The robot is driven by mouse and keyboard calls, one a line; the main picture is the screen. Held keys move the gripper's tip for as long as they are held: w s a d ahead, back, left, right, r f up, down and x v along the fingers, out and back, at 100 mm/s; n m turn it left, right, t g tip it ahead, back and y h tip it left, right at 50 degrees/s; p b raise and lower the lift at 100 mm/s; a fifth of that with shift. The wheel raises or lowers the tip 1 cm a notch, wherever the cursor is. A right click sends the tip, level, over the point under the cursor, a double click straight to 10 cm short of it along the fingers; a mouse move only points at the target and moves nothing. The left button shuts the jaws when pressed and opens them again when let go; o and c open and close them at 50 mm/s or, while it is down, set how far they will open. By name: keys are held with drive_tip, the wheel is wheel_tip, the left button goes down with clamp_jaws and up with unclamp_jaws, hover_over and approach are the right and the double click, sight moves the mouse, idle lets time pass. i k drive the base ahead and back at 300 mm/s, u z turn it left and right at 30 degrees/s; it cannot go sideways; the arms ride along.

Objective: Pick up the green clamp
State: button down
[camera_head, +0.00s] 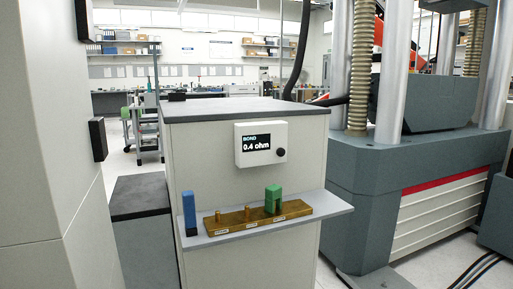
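The green clamp (273,194) stands upright at the right part of a brass bar (238,220), over or beside a post there; its lower part has an opening. The bar carries short brass posts (246,213) and small labels along its front. A blue block with a dark base (189,212) stands upright just left of the bar, apart from the clamp. The bar and block rest on a grey shelf (325,207) on the front of a cabinet. My gripper is not in view.
A white meter (261,143) reading "BOND 0.4 ohm" is mounted on the cabinet (210,150) above the shelf. A large grey testing machine (370,200) with metal columns stands close on the right. A tall pale panel (50,150) fills the left. Space in front of the shelf looks clear.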

sight(274, 191)
drive_tip(key=z, duration=0.8)
drive_tip(key=k, duration=0.45)
drive_tip(key=z, duration=0.25)
